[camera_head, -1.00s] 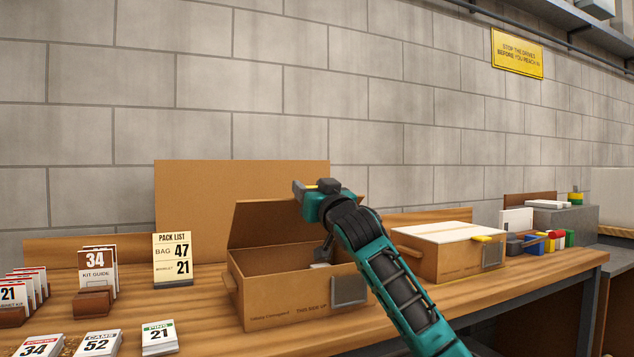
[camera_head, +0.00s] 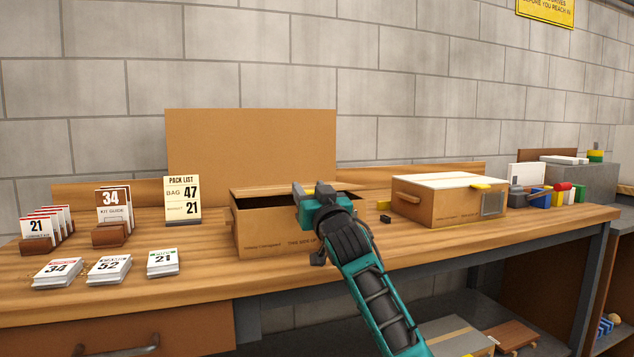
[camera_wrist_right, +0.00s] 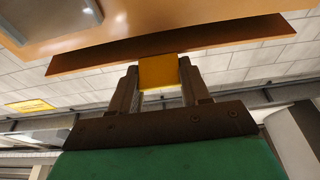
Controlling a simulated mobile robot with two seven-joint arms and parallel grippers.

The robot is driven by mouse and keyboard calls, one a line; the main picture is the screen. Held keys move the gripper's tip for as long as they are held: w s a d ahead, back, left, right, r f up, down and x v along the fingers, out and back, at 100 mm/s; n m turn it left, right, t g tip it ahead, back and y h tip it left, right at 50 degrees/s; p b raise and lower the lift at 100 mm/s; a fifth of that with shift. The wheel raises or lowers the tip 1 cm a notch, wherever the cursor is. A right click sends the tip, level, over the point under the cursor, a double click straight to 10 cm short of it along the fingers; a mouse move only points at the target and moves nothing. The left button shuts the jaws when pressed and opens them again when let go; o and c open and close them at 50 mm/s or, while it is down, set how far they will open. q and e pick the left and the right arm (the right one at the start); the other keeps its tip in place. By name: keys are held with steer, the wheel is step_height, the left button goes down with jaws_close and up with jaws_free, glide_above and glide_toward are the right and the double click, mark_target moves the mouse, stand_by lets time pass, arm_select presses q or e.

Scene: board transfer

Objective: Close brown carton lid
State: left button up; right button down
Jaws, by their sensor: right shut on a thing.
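The brown carton (camera_head: 262,236) stands on the bench in the middle of the head view. Its lid (camera_head: 262,191) looks lowered close to the carton's top, and a dark gap shows at the right. My right gripper (camera_head: 318,189) is over the carton's front top edge and hides part of the lid and front. In the right wrist view its two fingers (camera_wrist_right: 158,78) are shut on a yellow tab (camera_wrist_right: 158,70) at the edge of a brown panel (camera_wrist_right: 215,37). My left gripper is not in view.
A tall brown board (camera_head: 250,140) stands behind the carton. A second carton with a white top (camera_head: 450,181) stands to the right, a small black piece (camera_head: 385,219) between them. A pack list card (camera_head: 182,199) and number cards (camera_head: 109,268) are to the left.

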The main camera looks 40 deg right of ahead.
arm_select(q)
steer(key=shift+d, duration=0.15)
arm_select(e)
steer(key=shift+f, duration=0.55)
steer(key=c, duration=0.8)
jaws_free()
steer(key=shift+w, duration=0.1)
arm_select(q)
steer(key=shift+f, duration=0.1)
arm_select(e)
steer(key=shift+o, duration=1.4)
steer(key=shift+r, duration=0.2)
arm_select(q)
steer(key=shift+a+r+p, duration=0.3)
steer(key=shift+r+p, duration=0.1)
steer(key=shift+p, duration=0.4)
arm_select(e)
steer(key=v, duration=1.3)
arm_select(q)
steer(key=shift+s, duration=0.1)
